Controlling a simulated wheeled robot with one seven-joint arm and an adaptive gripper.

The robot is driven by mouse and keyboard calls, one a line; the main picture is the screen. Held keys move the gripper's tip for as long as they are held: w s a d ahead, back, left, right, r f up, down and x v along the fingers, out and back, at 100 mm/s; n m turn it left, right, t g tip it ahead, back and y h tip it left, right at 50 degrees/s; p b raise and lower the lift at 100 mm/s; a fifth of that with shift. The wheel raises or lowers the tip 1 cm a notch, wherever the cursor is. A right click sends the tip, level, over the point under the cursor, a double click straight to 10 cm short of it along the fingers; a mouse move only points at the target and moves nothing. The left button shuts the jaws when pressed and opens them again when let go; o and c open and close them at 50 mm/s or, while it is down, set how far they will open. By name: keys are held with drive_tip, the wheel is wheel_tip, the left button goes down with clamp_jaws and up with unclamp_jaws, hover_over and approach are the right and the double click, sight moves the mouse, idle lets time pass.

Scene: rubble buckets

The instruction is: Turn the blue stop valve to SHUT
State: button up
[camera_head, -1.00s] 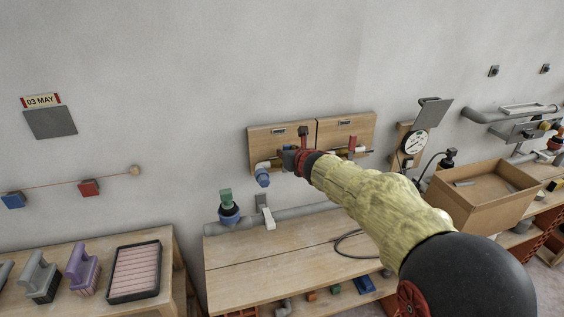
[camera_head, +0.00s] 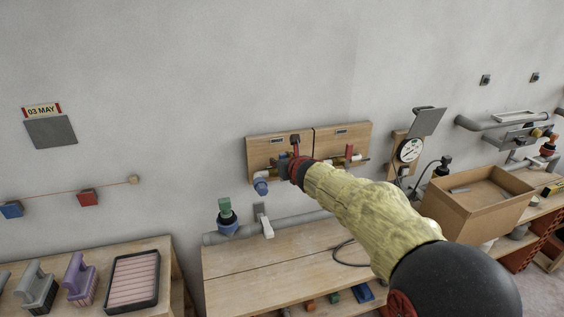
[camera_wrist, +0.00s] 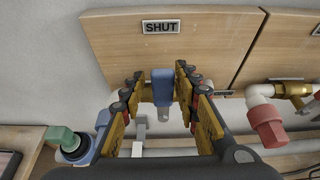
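The blue valve handle (camera_wrist: 162,88) stands between my gripper's fingers in the wrist view, in front of a wooden board (camera_wrist: 108,38) with a SHUT label (camera_wrist: 161,27) above the handle. My gripper (camera_wrist: 160,74) has its two yellow-padded fingers apart, one on each side of the handle. A narrow gap seems to show on both sides. In the head view my gripper (camera_head: 287,165) is at the left board (camera_head: 262,146) and hides most of the valve. A blue pipe outlet (camera_head: 261,187) hangs at the lower left of that board.
A second board with a red handle (camera_head: 349,152) adjoins on the right; its red outlet (camera_wrist: 268,128) is near my right finger. A green-topped blue fitting (camera_head: 227,220) stands lower left. A gauge (camera_head: 410,150) and cardboard box (camera_head: 470,205) are farther right. The bench top is mostly clear.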

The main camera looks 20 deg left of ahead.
drive_tip(key=shift+o, duration=0.5)
drive_tip(key=shift+d+f, duration=0.1)
drive_tip(key=shift+d, duration=0.05)
drive_tip(key=v, duration=1.2)
